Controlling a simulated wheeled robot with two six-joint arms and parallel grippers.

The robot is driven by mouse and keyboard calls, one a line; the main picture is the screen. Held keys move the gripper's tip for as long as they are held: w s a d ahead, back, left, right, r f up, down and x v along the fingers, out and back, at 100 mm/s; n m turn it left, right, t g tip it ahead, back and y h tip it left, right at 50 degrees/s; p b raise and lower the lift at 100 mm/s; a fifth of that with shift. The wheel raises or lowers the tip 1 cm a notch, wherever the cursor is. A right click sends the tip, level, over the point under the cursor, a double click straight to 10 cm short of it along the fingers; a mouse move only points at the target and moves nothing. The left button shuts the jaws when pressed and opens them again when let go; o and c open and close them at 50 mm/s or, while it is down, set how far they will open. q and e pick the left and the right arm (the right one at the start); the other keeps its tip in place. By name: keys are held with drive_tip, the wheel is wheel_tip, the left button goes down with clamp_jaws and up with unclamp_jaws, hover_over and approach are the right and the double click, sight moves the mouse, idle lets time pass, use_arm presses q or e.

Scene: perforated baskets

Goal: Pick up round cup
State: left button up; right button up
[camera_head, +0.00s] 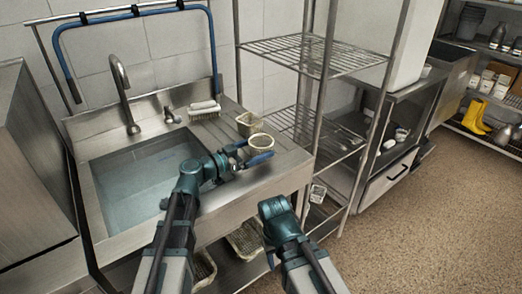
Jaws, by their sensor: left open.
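A round, cream-coloured perforated cup (261,141) stands on the metal drainboard right of the sink. My left gripper (254,151) reaches over the sink's right edge to the cup. Its blue fingers are spread, one at the cup's left side and one in front of it, partly hiding its lower part. I cannot tell whether the fingers touch it. My right arm's wrist (282,222) shows at the lower middle, in front of the counter; its fingers are mostly hidden.
A square perforated basket (247,123) stands just behind the cup. A white brush (204,107) lies at the back of the drainboard. The sink basin (140,180) is left, with a tall faucet (122,90). A wire shelf rack (318,55) stands close on the right.

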use_arm(q)
drive_tip(key=c, duration=1)
drive_tip(key=shift+o, duration=0.2)
wheel_tip(320, 180, up, 20)
drive_tip(key=p, duration=2)
